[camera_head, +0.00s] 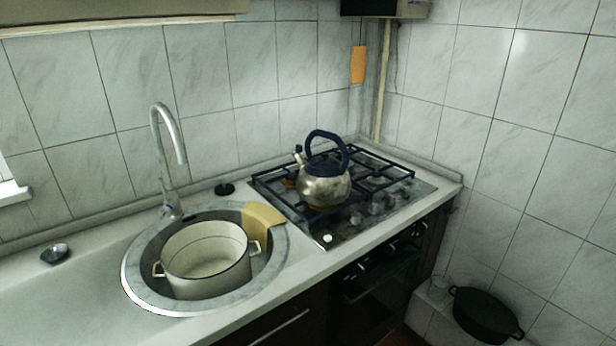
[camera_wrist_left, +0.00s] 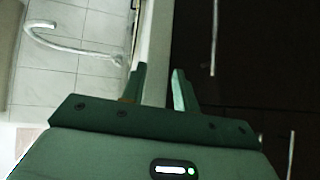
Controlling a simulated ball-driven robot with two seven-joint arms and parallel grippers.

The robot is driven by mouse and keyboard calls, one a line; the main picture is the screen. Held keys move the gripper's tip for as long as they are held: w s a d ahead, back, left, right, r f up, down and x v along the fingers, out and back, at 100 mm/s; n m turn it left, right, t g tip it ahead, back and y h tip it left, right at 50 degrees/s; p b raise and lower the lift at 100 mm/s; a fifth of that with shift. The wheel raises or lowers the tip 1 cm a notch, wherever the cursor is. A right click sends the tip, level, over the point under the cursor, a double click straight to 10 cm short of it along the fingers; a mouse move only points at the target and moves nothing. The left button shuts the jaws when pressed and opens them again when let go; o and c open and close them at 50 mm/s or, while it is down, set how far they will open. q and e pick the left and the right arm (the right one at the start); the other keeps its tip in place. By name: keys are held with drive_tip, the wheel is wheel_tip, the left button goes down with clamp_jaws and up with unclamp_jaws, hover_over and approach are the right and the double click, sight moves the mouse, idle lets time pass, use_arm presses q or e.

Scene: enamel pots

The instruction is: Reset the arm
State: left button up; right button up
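My left gripper (camera_wrist_left: 158,87) shows in the left wrist view with its two fingers apart and nothing between them. Behind it are the pale counter edge and a dark cabinet front. Neither of my arms shows in the head view. In that view a white enamel pot (camera_head: 207,262) with two handles stands in the round sink (camera_head: 138,285). It looks empty. A metal kettle (camera_head: 324,186) with a dark blue handle stands on the gas hob (camera_head: 408,205). My right gripper is in neither view.
A curved tap (camera_head: 168,150) rises behind the sink and also shows in the left wrist view (camera_wrist_left: 70,45). A yellow piece (camera_head: 262,218) lies at the sink's right rim. A black pot (camera_head: 485,315) sits low at the right. The counter left of the sink is mostly clear.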

use_arm(q)
drive_tip(key=s+f+m+g, duration=0.2)
drive_tip(key=s+f+m, duration=0.2)
drive_tip(key=f, duration=0.3)
drive_tip(key=s+a+f+m+g, duration=0.1)
drive_tip(key=s+f+m+g, duration=0.2)
drive_tip(key=s+f+m, duration=0.35)
drive_tip(key=s+f+m+g, duration=0.2)
drive_tip(key=s+f, duration=0.1)
drive_tip(key=f, duration=0.6)
drive_tip(key=s+d+f+m+g, duration=0.1)
drive_tip(key=s+f+m+g, duration=0.1)
drive_tip(key=s, duration=0.7)
drive_tip(key=s+f+m+g+y, duration=0.1)
drive_tip(key=s+f+m+g, duration=0.2)
drive_tip(key=s+f, duration=0.3)
drive_tip(key=s+d+f+m+g, duration=0.1)
drive_tip(key=s+f+m+g, duration=0.2)
drive_tip(key=s, duration=0.9)
drive_tip(key=shift+d+f+m, duration=0.35)
drive_tip(key=shift+f+m, duration=0.1)
drive_tip(key=shift+w, duration=0.1)
